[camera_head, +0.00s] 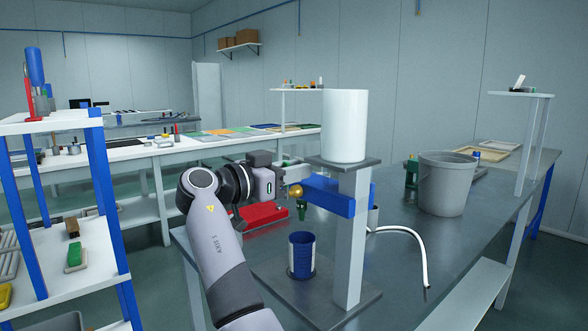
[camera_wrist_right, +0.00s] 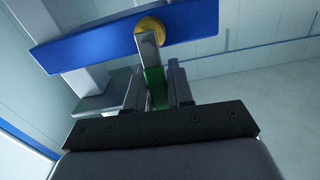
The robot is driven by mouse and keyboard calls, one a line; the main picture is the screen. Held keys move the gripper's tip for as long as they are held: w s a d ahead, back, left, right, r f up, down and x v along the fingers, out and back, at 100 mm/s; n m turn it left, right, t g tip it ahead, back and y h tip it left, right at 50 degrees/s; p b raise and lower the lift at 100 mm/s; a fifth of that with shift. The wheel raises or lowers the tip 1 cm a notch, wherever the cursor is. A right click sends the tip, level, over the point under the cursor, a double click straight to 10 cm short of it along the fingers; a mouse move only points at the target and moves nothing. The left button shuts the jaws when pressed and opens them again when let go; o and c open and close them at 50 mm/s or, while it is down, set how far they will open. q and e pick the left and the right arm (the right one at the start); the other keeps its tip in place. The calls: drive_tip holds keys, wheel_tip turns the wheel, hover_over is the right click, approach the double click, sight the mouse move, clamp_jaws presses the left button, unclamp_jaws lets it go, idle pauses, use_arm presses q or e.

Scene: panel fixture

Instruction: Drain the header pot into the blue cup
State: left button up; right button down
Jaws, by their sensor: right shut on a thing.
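The white header pot (camera_head: 345,125) stands on a plate on top of a grey post. Below it a blue bar (camera_head: 335,196) carries a brass valve hub (camera_head: 295,191), which also shows in the right wrist view (camera_wrist_right: 150,27). A grey lever with a green grip (camera_wrist_right: 156,88) hangs from the hub. My right gripper (camera_head: 282,184) is shut on the lever's green grip, which sits between its fingers in the wrist view (camera_wrist_right: 156,92). The blue cup (camera_head: 301,255) stands upright on the base plate, below the valve's green spout (camera_head: 302,211). Its inside is barely visible. My left gripper is out of view.
A red tray (camera_head: 265,214) lies behind my right arm. A grey bucket (camera_head: 446,184) and a white hose (camera_head: 420,250) are to the right of the post. A shelf rack (camera_head: 55,128) stands at the left.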

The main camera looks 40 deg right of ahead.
drive_tip(key=shift+w+n, duration=0.15)
drive_tip(key=shift+n, duration=0.35)
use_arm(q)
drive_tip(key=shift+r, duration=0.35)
use_arm(e)
drive_tip(key=c, duration=1.1)
unclamp_jaws()
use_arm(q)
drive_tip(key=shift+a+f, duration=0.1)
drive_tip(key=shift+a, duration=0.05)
